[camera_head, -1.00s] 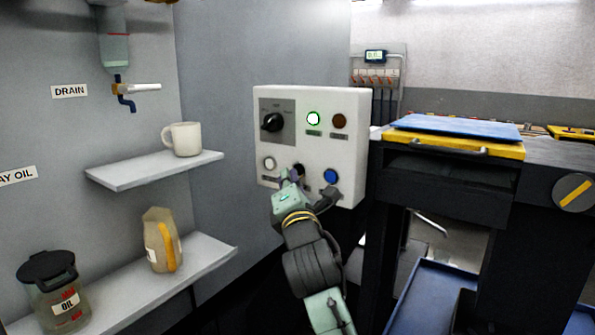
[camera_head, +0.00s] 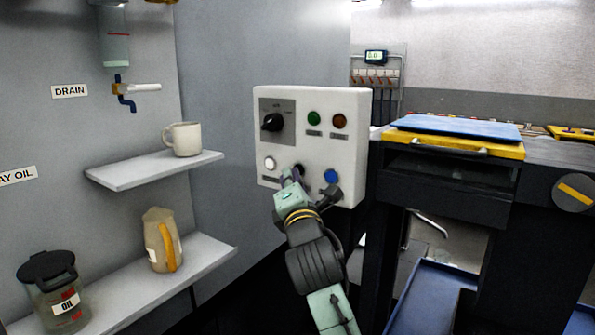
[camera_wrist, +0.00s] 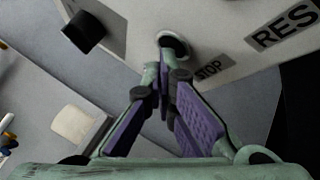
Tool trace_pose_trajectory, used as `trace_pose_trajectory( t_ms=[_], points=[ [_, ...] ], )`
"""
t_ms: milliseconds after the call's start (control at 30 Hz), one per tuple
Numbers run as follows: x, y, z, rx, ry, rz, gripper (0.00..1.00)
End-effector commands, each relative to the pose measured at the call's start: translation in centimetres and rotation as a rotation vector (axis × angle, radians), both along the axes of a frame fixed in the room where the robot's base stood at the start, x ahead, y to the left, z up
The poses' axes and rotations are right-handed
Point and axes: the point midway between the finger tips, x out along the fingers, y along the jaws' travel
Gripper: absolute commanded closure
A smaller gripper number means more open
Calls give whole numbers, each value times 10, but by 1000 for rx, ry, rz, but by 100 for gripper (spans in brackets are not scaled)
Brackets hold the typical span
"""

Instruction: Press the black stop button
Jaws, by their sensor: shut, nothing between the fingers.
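The black stop button (camera_wrist: 174,43) sits in a pale ring on the white control panel (camera_head: 350,104), with a STOP label (camera_wrist: 211,69) beside it in the wrist view. In the head view the black button (camera_head: 299,169) is in the lower row, partly hidden by my gripper (camera_head: 287,177). My gripper in the wrist view (camera_wrist: 163,72) is shut and empty. Its fingertips are at the button's lower edge in that view; whether they touch it I cannot tell.
The panel also carries a black rotary knob (camera_head: 272,122), a dark green lamp (camera_head: 313,118), a brown lamp (camera_head: 340,121), a white button (camera_head: 269,163) and a blue button (camera_head: 331,176). Shelves with a mug (camera_head: 184,139) and jugs are at left; a dark bench (camera_head: 440,190) is at right.

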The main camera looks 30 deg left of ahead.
Motion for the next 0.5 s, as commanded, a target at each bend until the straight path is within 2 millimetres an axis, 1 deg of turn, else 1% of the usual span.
trace_pose_trajectory(
  t_ms=[133,333,500],
  points=[
    [-2,0,0,0,0,-1,100],
    [-12,1,-1,0,0,0,100],
    [-16,1,-1,0,1,-1,100]
  ],
)
